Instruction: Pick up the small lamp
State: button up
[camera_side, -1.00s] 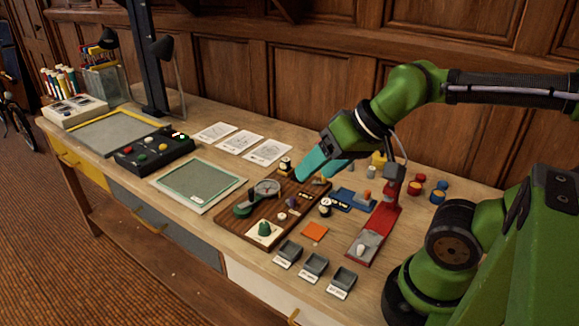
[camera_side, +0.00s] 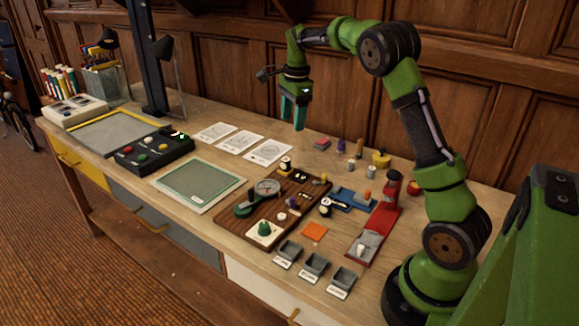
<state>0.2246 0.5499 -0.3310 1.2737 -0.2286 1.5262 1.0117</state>
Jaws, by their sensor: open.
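I cannot pick out the small lamp for certain. Two small dark pieces with pale or yellow parts could be it. One dark piece (camera_side: 285,164) stands at the back edge of the brown wooden board (camera_side: 235,230), and another dark piece (camera_side: 326,207) stands just right of the board. My gripper (camera_side: 292,116) has teal fingers pointing down. It is open with nothing between the fingers, raised above the back of the table, behind the board and apart from both pieces.
A red stand (camera_side: 375,235) and a blue tray (camera_side: 347,200) stand right of the board. Small grey bins (camera_side: 315,265) line the front edge. Loose coloured pieces stand at the back right. White sheets (camera_side: 268,152) and a green mat (camera_side: 200,182) lie to the left.

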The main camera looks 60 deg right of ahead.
jog(key=w+d+m, duration=0.3)
jog(key=m, duration=0.7)
send_over(286, 159)
jog(key=shift+g, duration=0.4)
jog(key=f, duration=1)
jog(key=shift+s+d, duration=0.1)
jog(key=shift+d, duration=0.25)
jog(key=shift+a+f, duration=0.2)
jog(key=shift+f, duration=1.15)
jog(key=shift+a+f, duration=0.2)
jog(key=shift+f, duration=1.1)
grip_shut()
